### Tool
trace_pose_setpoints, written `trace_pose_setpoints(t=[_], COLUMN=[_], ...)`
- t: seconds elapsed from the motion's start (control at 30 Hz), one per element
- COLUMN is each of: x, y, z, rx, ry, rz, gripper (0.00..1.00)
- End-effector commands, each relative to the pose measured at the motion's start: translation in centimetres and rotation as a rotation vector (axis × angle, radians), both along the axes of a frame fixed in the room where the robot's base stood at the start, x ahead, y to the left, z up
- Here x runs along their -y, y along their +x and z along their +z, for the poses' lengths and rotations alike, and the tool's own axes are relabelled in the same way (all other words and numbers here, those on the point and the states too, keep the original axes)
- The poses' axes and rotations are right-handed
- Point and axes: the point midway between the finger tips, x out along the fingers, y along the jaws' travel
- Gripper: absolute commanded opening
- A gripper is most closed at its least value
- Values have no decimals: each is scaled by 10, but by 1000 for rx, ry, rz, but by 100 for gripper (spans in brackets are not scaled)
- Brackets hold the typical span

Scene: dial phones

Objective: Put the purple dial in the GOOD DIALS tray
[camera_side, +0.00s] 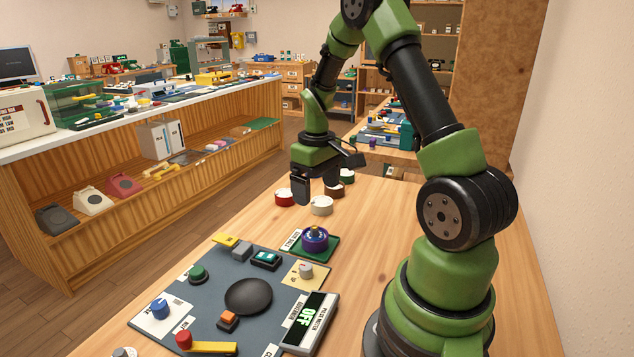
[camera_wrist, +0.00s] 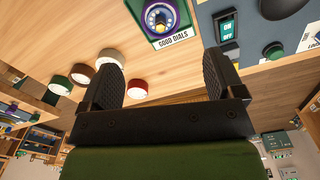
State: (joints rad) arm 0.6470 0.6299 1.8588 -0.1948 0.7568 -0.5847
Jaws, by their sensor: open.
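The purple dial (camera_side: 315,238) sits upright in the green GOOD DIALS tray (camera_side: 327,254) on the wooden table. In the wrist view the purple dial (camera_wrist: 159,17) shows its pale face inside the tray (camera_wrist: 183,24), above the GOOD DIALS label. My gripper (camera_side: 301,190) is raised above the table, behind the tray in the side view, and clear of the dial. In the wrist view my gripper (camera_wrist: 165,72) has its two fingers wide apart with nothing between them.
Red (camera_side: 284,197), white (camera_side: 321,205), brown (camera_side: 334,190) and green (camera_side: 346,176) dials stand behind the tray. A grey test board (camera_side: 210,285) with buttons, knobs and a black disc (camera_side: 248,296) lies in front. A meter (camera_side: 311,322) reads OFF.

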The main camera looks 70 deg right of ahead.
Motion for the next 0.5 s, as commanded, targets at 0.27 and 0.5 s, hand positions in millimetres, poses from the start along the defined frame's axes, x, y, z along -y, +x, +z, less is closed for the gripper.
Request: trace_pose_setpoints(t=[0.27,0.5], x=[-44,-134], y=[8,-20], z=[64,144], rx=[116,350], ry=[-35,-8], rz=[-17,-55], gripper=[87,87])
